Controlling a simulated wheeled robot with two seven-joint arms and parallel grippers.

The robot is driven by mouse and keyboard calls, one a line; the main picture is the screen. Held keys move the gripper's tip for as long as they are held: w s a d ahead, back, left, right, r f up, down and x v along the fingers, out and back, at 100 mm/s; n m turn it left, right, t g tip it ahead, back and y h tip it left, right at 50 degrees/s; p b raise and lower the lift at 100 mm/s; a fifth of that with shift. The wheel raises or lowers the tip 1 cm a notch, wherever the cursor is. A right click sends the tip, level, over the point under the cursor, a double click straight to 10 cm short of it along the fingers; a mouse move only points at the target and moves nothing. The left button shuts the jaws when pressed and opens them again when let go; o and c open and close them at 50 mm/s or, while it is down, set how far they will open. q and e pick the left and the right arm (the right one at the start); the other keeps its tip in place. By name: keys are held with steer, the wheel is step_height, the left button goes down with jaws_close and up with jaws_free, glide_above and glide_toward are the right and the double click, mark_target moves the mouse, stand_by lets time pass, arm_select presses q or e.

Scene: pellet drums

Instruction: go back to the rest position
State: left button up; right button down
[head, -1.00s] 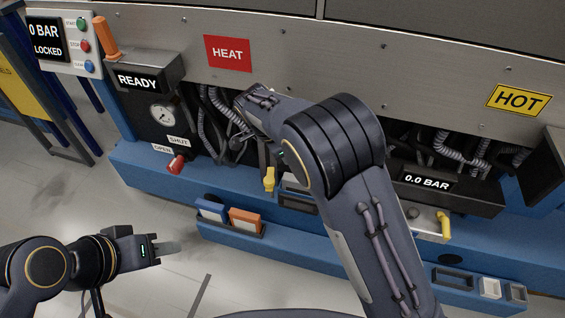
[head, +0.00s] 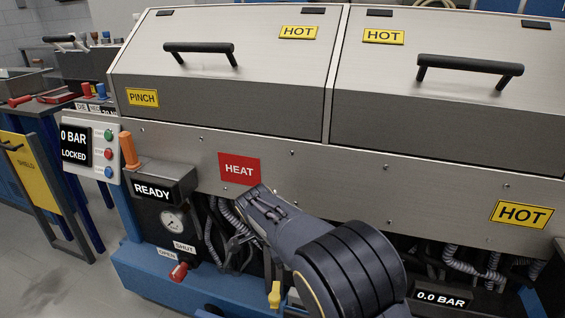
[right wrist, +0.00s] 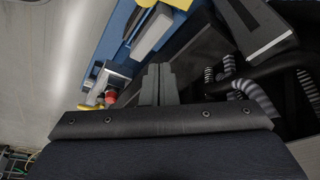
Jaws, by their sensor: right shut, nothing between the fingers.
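My right arm reaches in from the lower right in the head view, in front of the machine's lower panel. Its hand is bent toward the dark hose bay below the red HEAT sign (head: 239,169); the fingertips are hard to make out there. In the right wrist view my right gripper (right wrist: 158,74) shows two grey fingers together with nothing between them. It points toward a blue ledge (right wrist: 122,32) and appears apart from it. My left gripper is not in either current view.
The machine's steel covers with black handles (head: 198,47) stand above my arm. A READY box (head: 160,190), gauge (head: 172,222), red-handled valve (head: 178,271) and yellow lever (head: 274,294) are left of or below my right arm. Hoses (right wrist: 262,97) lie close right of the fingers.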

steer(key=s+d+r+n+y, duration=0.2)
steer(key=s+d+r+y, duration=0.15)
steer(key=s+d, duration=0.35)
steer(key=s+d+r+n+y, duration=0.3)
steer(key=s+d+r, duration=0.15)
steer(key=d, duration=0.45)
steer(key=s+d+n+t+y, duration=0.1)
steer(key=s+d+n+t, duration=0.15)
steer(key=s, duration=0.65)
steer(key=s+d+n+t, duration=0.15)
steer(key=s+n, duration=0.25)
steer(key=s, duration=0.4)
step_height(320, 180, up, 22)
steer(key=s+p, duration=0.1)
steer(key=p, duration=2.2)
steer(key=shift+a+r, duration=0.2)
steer(key=shift+a, duration=0.05)
steer(key=shift+n, duration=0.25)
